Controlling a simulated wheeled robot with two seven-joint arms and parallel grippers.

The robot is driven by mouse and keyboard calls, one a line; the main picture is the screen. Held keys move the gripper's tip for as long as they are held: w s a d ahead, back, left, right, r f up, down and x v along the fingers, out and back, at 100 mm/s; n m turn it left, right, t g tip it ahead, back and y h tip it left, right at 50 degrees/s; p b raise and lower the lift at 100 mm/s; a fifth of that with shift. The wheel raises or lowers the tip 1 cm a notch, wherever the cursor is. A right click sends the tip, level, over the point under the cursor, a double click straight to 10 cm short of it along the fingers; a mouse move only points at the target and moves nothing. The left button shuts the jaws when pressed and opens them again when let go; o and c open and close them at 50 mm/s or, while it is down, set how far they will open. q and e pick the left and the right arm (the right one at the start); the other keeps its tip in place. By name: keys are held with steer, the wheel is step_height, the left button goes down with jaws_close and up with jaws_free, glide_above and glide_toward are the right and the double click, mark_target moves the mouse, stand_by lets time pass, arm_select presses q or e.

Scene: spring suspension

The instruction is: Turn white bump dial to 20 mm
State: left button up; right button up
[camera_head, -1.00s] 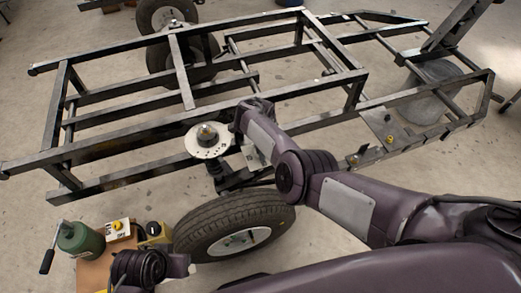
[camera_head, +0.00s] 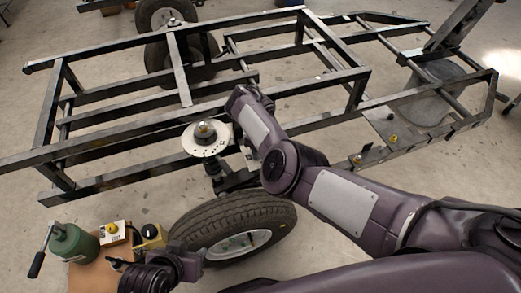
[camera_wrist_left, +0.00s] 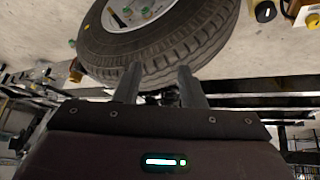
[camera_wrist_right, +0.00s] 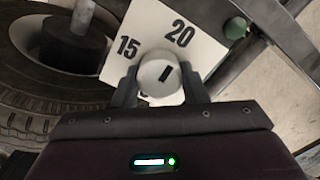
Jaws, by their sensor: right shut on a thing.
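The white dial (camera_wrist_right: 160,80) with a short black mark sits on a white plate (camera_wrist_right: 198,58) printed 15 and 20 in the right wrist view. Its mark leans up and right, towards the side of the 20. My right gripper (camera_wrist_right: 160,88) is shut on the dial, one finger on each side. In the head view my right arm hides the dial. My left gripper (camera_wrist_left: 160,82) is empty, its fingers apart, near the tyre (camera_wrist_left: 160,55). In the head view it is at the bottom left (camera_head: 185,268), beside the tyre (camera_head: 235,222).
A dark metal frame (camera_head: 120,135) spans the scene, with a round metal plate (camera_head: 206,140) above the wheel. At lower left a board (camera_head: 88,275) bears a green cylinder with a handle (camera_head: 72,243) and boxes with yellow (camera_head: 112,229) and black (camera_head: 151,231) knobs.

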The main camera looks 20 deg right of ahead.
arm_select(q)
steer(key=shift+w+d, duration=0.1)
steer(key=shift+d, duration=0.15)
arm_select(e)
steer(key=shift+m, duration=0.3)
steer(key=o, duration=1)
steer(key=shift+r, duration=0.15)
step_height(320, 180, up, 7)
steer(key=p, duration=0.6)
steer(key=shift+r+p, duration=0.1)
steer(key=shift+p, duration=0.3)
steer(key=shift+r, duration=0.15)
arm_select(q)
steer(key=s+a+r+n+g+y, duration=0.1)
steer(key=s+a+g+y, duration=0.1)
steer(key=a, duration=0.6)
steer(key=shift+s+r+n+g+y, duration=0.35)
steer(key=shift+s+g, duration=0.35)
steer(key=shift+g, duration=0.5)
